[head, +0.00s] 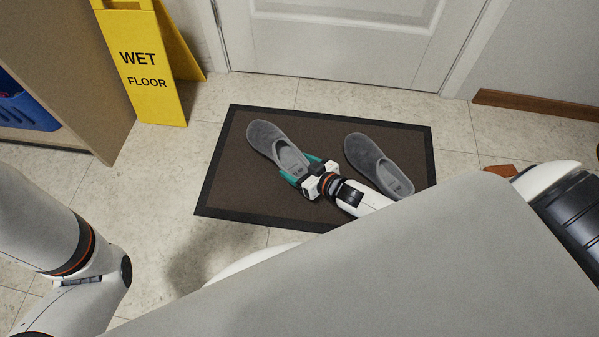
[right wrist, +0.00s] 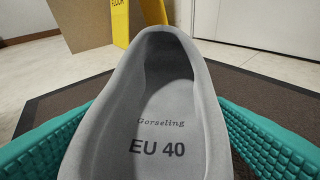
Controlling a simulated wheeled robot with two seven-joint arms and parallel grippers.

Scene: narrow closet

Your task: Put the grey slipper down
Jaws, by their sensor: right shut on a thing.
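A grey slipper (head: 268,140) is at the left half of the dark doormat (head: 235,190), toe toward the upper left. My right gripper (head: 300,169) is shut on its heel end, with one teal finger on each side. In the right wrist view the slipper (right wrist: 160,95) shows its insole marked "Gorseling EU 40", between the teal pads. It is on the mat or very close above it; I cannot tell which. A second grey slipper (head: 372,160) lies to the right on the mat, apart from the first. My left arm shows at the left, but its gripper is out of view.
A white door (head: 350,45) stands behind the mat. A yellow wet-floor sign (head: 145,70) stands at the upper left, beside a shelf unit (head: 85,90) with a blue basket (head: 28,108). Bare tile floor lies left of the mat. My own body covers the lower right.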

